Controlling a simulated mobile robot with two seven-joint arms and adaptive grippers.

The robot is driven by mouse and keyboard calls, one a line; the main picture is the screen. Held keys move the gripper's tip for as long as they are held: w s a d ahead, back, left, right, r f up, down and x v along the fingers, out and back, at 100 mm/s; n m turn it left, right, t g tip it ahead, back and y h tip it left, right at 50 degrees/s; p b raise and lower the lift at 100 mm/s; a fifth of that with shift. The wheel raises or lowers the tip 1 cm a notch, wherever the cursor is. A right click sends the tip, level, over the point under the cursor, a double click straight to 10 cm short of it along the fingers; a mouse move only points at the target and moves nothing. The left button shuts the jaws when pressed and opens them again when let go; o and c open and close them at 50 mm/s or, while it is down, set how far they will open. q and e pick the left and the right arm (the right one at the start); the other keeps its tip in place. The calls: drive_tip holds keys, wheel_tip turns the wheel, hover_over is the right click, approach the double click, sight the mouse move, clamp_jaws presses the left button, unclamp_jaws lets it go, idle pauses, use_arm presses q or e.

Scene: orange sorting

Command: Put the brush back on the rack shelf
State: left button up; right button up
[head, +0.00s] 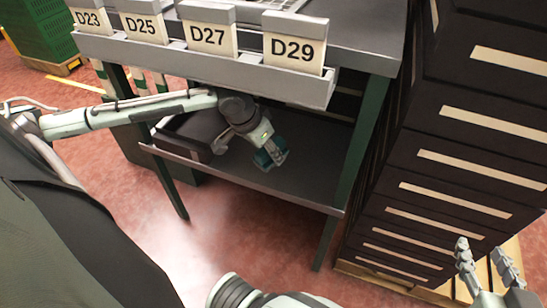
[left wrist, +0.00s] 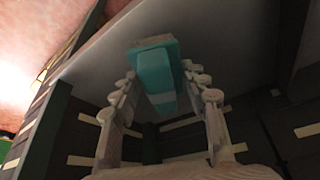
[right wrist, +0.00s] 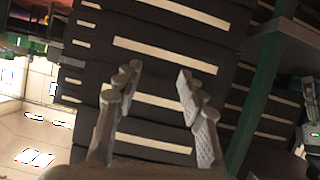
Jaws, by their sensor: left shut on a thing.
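The brush (head: 272,151) is a teal block with a dark part. My left gripper (head: 262,150) is shut on it, over the grey lower shelf (head: 313,172) of the green-legged rack. In the left wrist view the brush (left wrist: 155,72) sits between my two fingers, in front of the shelf surface (left wrist: 225,50). I cannot tell whether the brush touches the shelf. My right gripper (head: 480,249) is at the lower right, away from the rack, with its fingers apart. The right wrist view shows it open and empty (right wrist: 158,78).
A dark bin (head: 185,135) stands on the shelf's left. The upper tier's front rail (head: 200,57), with labels D23 to D29, overhangs the shelf. A dark drawer stack (head: 450,150) stands close on the right. Red floor (head: 230,240) lies open in front.

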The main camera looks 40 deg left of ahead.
use_arm(q)
drive_tip(key=shift+w+d, duration=0.15)
drive_tip(key=shift+w, duration=0.8)
wheel_tip(320, 180, down, 3)
drive_tip(key=shift+f+b, duration=0.1)
drive_tip(key=shift+b, duration=0.45)
drive_tip(key=shift+f, duration=0.2)
use_arm(e)
drive_tip(key=w+a+r+t+y, duration=0.1)
drive_tip(key=a+r+t+y, duration=0.1)
drive_tip(key=r, duration=0.3)
drive_tip(key=shift+a+r+t, duration=0.25)
drive_tip(key=shift+a+t, duration=0.15)
drive_tip(key=shift+a, duration=0.3)
drive_tip(key=shift+w, duration=0.1)
use_arm(q)
drive_tip(key=o, duration=1.1)
use_arm(e)
drive_tip(key=shift+d+f, duration=0.1)
drive_tip(key=shift+f, duration=0.05)
